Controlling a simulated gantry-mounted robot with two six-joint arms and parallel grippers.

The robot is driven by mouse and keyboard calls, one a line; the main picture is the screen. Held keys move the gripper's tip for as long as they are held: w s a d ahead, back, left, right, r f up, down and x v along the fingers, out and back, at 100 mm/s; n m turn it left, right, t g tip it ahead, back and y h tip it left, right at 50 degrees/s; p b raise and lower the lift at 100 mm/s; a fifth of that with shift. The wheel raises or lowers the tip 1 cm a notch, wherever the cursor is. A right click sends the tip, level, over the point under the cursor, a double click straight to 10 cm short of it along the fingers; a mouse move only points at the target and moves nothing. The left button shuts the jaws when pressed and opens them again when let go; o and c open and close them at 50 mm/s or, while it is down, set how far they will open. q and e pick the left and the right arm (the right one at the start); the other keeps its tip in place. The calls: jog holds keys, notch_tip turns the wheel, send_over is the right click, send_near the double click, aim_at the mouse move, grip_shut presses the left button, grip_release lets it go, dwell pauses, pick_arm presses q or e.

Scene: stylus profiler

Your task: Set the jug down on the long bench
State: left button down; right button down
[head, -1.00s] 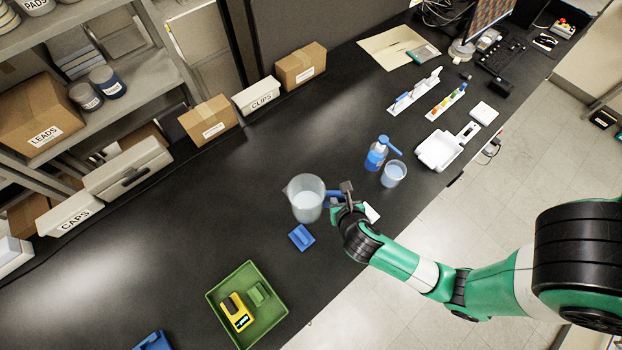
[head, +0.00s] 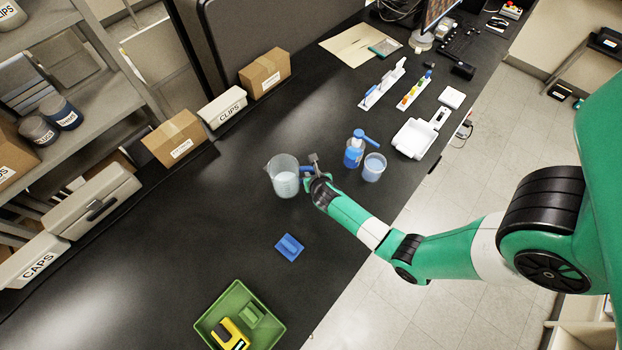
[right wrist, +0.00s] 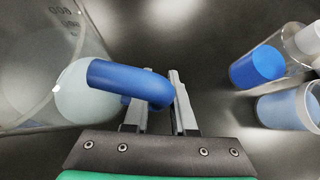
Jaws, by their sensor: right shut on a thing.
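The clear jug (head: 282,180), with a pale liquid and a blue handle, is over the dark long bench (head: 170,250) in the head view. It looks upright; I cannot tell whether its base touches the bench. My right gripper (head: 310,168) is shut on the handle, on the jug's right side. In the right wrist view, the blue handle (right wrist: 125,80) passes between the fingers of the right gripper (right wrist: 158,98), and the jug wall (right wrist: 45,60) fills the left. My left gripper is not in view.
Boxes line the back edge. Bench left of the jug is clear.

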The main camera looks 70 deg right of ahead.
jog(key=shift+w+d+f, duration=0.15)
jog(key=shift+f, duration=0.1)
notch_tip(320, 180, down, 3)
jog(key=shift+w+d+r+b, duration=0.1)
jog(key=shift+w+d+b, duration=0.05)
jog(key=shift+b, duration=0.55)
jog(key=shift+f, duration=0.3)
jog(key=shift+f, duration=0.15)
jog(key=c, duration=0.7)
grip_release()
jog(key=shift+c, duration=0.2)
